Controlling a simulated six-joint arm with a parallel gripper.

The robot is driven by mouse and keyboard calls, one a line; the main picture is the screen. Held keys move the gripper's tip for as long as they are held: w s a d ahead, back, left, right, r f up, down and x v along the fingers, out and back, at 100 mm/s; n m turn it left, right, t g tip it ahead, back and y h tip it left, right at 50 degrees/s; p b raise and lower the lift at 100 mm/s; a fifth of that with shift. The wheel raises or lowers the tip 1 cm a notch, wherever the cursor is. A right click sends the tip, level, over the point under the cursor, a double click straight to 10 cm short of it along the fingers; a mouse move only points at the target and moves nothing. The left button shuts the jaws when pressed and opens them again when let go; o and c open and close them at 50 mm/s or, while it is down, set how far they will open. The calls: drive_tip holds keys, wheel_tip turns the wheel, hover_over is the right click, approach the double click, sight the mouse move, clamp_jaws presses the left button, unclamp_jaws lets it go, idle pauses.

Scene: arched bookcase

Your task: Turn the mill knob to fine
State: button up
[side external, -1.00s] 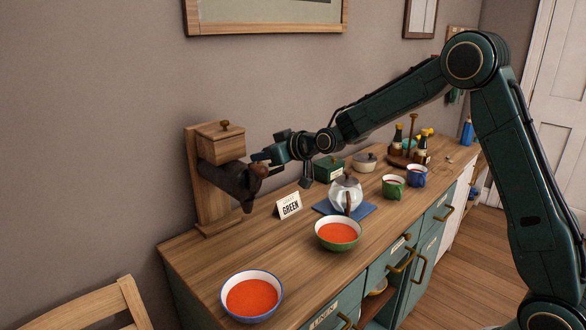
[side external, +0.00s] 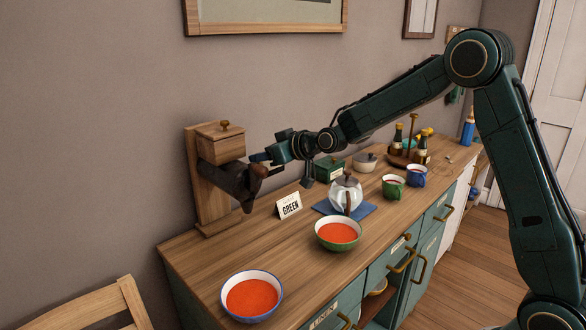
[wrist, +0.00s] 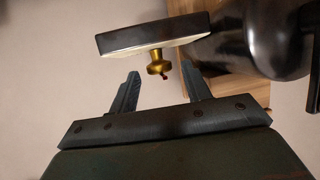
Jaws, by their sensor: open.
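The mill (side external: 235,180) has a dark body and a wooden box on top, mounted on an upright wooden board at the left end of the counter. My gripper (side external: 264,157) is at the mill's right side. In the wrist view, a small brass knob (wrist: 157,62) with a red mark sticks out from a dark-edged plate (wrist: 150,35) beside the dark mill body (wrist: 260,40). My open gripper (wrist: 162,85) has one finger on each side of the knob's line, with the knob just ahead of the fingertips. The fingers look clear of it. Any fine mark is unreadable.
A "GREEN" card (side external: 288,205) stands on the counter near the mill. A glass pot (side external: 346,190), two bowls of red soup (side external: 338,234) (side external: 252,296) and mugs (side external: 392,187) stand further right and in front. A dark green box (side external: 328,168) sits behind, below my wrist.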

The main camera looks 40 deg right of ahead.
drive_tip(key=v, duration=1.3)
drive_tip(key=shift+s+r, duration=0.1)
drive_tip(key=shift+w+d+n+g+y, duration=0.3)
drive_tip(key=shift+d+n+y, duration=0.45)
drive_tip(key=shift+d+y, duration=0.15)
drive_tip(key=shift+w+d+n+g+y, duration=0.2)
drive_tip(key=shift+d+n+g+y, duration=0.1)
drive_tip(key=shift+d+n+y, duration=0.6)
drive_tip(key=shift+w+d+n+g+y, duration=0.3)
drive_tip(key=shift+d+n+y, duration=0.4)
drive_tip(key=shift+d, duration=0.3)
drive_tip(key=x, duration=1.3)
drive_tip(key=shift+w+a+f, duration=0.15)
drive_tip(key=shift+w+f, duration=0.1)
drive_tip(key=shift+f, duration=0.05)
